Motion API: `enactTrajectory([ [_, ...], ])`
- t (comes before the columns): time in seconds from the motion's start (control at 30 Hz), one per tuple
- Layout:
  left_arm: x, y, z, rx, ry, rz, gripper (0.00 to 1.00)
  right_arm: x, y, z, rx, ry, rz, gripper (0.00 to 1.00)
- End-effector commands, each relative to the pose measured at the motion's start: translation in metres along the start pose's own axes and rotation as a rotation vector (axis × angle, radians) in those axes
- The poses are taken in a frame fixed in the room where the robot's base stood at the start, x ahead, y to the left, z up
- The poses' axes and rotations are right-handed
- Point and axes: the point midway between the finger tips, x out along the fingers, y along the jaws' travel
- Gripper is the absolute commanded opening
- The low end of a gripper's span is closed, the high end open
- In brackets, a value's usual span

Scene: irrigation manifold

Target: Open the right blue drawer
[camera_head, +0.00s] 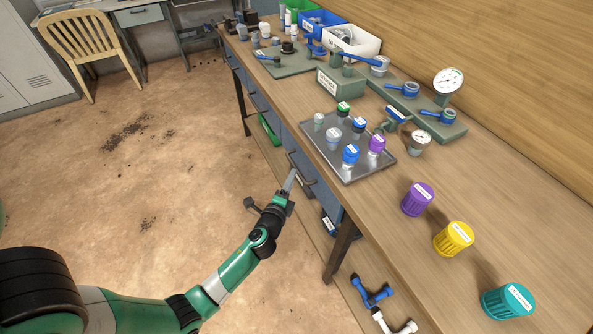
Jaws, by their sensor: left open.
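The right blue drawer (325,197) is in the front of the workbench, below the near end of the metal tray. It looks shut, with its dark bar handle (301,167) on the outer face. My left gripper (287,184) is open and empty, just left of this drawer, with its grey finger pointing up toward the handle. It looks close to the handle, but I cannot tell whether they touch. My right gripper is not in view.
The workbench (375,220) carries a metal tray (375,167) with several capped bottles, and purple (417,199), yellow (453,239) and teal (508,301) caps. A dark bench leg (341,250) stands right of my gripper. Blue fittings (372,292) lie on the lower shelf.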

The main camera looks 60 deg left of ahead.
Motion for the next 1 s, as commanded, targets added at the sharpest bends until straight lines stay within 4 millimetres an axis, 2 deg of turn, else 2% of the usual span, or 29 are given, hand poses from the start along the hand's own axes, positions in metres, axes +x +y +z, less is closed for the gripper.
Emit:
enactTrajectory([
  [0.1, 0.028, 0.003, 0.0, -0.002, -0.002, -0.001, 0.47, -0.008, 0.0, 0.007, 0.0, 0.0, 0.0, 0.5],
  [0.3, 0.057, 0.002, 0.0, 0.0, -0.001, -0.001, 0.47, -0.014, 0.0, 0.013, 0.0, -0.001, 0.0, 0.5],
  [0.63, 0.062, 0.0, 0.0, 0.0, 0.0, 0.0, 0.47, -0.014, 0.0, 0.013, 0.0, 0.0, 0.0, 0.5],
  [0.9, 0.062, 0.0, 0.0, 0.0, 0.0, 0.0, 0.0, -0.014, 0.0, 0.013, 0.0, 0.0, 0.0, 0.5],
  [1.0, 0.062, 0.0, 0.0, 0.0, 0.0, 0.0, 0.0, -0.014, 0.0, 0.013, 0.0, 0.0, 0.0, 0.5],
])
